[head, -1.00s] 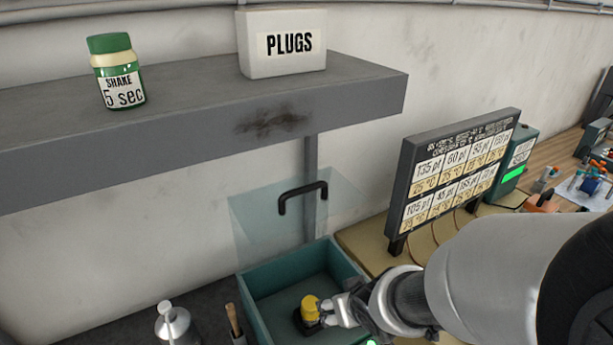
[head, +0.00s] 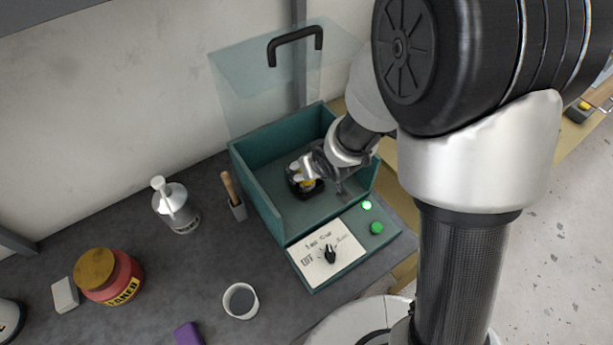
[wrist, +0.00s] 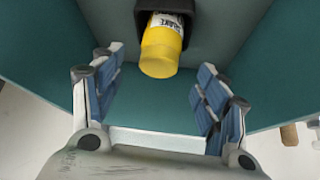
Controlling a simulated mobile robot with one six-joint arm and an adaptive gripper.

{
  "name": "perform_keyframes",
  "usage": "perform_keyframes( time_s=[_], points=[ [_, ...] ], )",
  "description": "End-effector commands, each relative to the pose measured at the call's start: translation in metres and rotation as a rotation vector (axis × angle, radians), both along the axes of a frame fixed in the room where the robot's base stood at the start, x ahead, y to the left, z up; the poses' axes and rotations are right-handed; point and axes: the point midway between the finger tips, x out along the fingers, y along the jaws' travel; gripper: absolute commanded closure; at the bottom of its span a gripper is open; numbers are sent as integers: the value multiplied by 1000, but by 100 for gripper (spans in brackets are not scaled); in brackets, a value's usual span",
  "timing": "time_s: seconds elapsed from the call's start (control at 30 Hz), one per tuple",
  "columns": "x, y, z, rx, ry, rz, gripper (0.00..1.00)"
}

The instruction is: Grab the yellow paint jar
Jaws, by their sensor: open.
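The yellow paint jar (wrist: 162,48) stands in a black holder (wrist: 195,22) inside the teal box (head: 262,198). The wrist view shows its yellow lid and a white label with dark print. In the head view only a bit of yellow (head: 308,184) shows, the rest hidden by my gripper (head: 318,172). My gripper, also in the wrist view (wrist: 160,92), is open with its blue-padded fingers apart. The jar lies beyond the fingertips, roughly between them, and nothing is held.
The box's clear lid (head: 245,80) with a black handle stands raised behind. A control panel (head: 330,250) with a knob and green lights fronts the box. A metal bottle (head: 177,208), red jar (head: 112,278) and white cup (head: 240,301) stand left.

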Motion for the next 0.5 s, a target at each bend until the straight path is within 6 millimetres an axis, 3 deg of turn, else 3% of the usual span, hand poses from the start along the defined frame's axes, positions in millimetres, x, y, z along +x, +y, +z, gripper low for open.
perform_keyframes(
  time_s=[0.3, 0.5],
  points=[
    [21, 7, -39, 0, 1, 1, 33],
    [25, 9, -44, 0, 0, 0, 33]
  ],
)
